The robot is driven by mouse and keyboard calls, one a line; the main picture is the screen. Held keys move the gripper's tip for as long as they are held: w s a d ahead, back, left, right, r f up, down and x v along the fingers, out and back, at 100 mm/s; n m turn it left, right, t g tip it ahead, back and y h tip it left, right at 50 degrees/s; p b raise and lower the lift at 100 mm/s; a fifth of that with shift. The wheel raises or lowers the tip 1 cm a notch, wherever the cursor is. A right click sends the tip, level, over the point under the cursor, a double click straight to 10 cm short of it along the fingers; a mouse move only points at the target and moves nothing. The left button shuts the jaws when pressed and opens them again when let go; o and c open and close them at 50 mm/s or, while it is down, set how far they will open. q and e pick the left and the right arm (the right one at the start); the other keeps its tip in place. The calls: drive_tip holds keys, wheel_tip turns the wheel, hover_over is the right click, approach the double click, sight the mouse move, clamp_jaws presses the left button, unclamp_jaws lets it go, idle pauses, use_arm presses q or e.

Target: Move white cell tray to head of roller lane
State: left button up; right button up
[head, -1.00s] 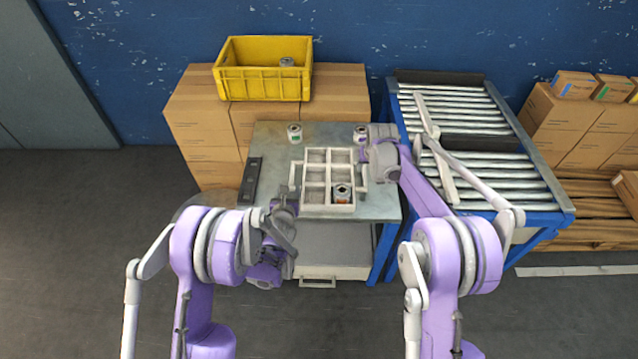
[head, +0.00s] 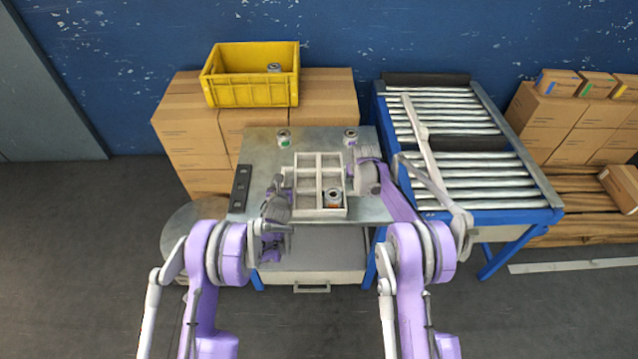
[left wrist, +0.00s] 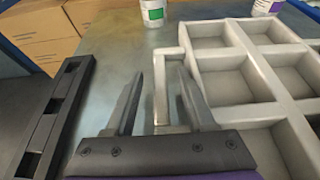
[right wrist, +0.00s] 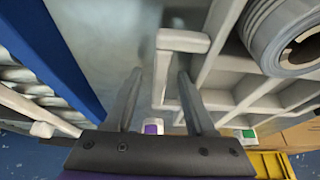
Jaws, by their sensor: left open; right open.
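My left gripper (head: 277,190) is at the tray's left side. In the left wrist view its fingers (left wrist: 157,90) are open, around or just above the tray's left handle (left wrist: 168,80). My right gripper (head: 354,176) is at the tray's right side. In the right wrist view its fingers (right wrist: 158,90) are open beside the right handle (right wrist: 182,42). The roller lane (head: 465,165) stands right of the table.
Two cans stand behind the tray, one green-labelled (head: 284,138) and one purple-labelled (head: 350,137). A dark slotted bar (head: 241,188) lies at the table's left. A yellow crate (head: 250,90) sits on cartons behind.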

use_arm(q)
drive_tip(key=shift+w+f, duration=0.1)
drive_tip(key=shift+w, duration=0.15)
use_arm(e)
drive_tip(key=shift+w+f, duration=0.1)
drive_tip(key=shift+f, duration=0.2)
use_arm(q)
clamp_jaws()
use_arm(e)
clamp_jaws()
idle(0.8)
